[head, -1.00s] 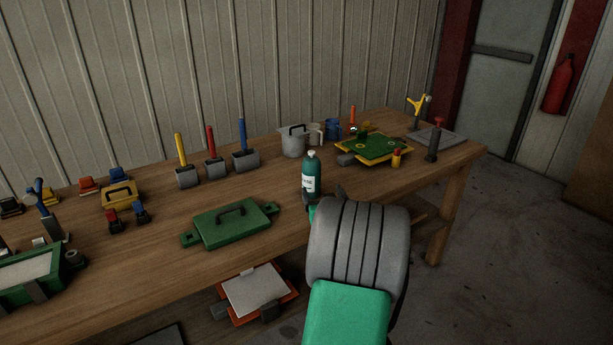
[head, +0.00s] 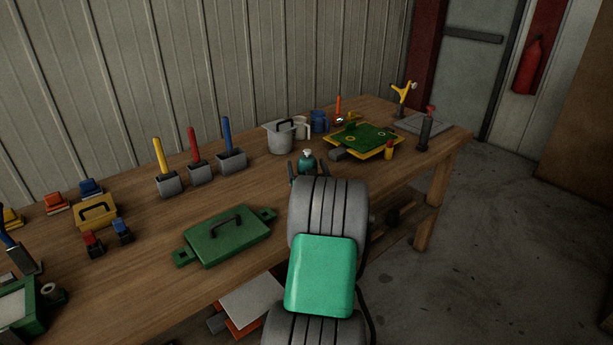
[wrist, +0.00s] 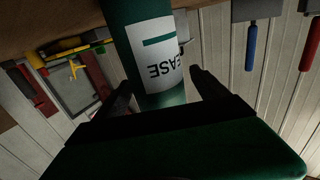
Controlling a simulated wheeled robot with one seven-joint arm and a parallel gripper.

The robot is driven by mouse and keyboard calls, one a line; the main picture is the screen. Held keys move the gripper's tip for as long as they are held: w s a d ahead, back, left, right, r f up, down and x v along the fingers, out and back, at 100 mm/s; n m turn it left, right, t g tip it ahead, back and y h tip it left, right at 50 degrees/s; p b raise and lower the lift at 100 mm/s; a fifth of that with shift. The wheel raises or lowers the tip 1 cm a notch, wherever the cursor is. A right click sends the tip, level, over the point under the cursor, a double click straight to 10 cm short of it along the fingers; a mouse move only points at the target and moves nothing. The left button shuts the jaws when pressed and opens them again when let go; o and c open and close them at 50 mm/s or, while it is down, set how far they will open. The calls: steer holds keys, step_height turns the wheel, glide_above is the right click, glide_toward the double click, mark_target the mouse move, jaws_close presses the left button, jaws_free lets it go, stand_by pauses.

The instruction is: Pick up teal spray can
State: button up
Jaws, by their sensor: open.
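The teal spray can (head: 307,160) stands on the wooden bench, with only its upper part and pale cap showing above my arm in the head view. In the wrist view the can (wrist: 162,95) looks upside down, with a white label on its side. My gripper (head: 307,170) is open at the can, and my arm hides most of it in the head view. In the wrist view the two dark fingers of my gripper (wrist: 160,92) lie one on each side of the can. I cannot tell whether they touch it.
The bench (head: 150,245) holds a green handled plate (head: 225,237) left of my arm. A grey pot (head: 281,138) and blue mug (head: 319,121) stand behind the can. A green-and-yellow tray (head: 365,138) is to its right. Scrapers with yellow, red and blue handles (head: 227,132) stand left.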

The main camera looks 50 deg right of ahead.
steer(key=shift+x, duration=1)
steer(key=shift+r, duration=0.1)
jaws_close()
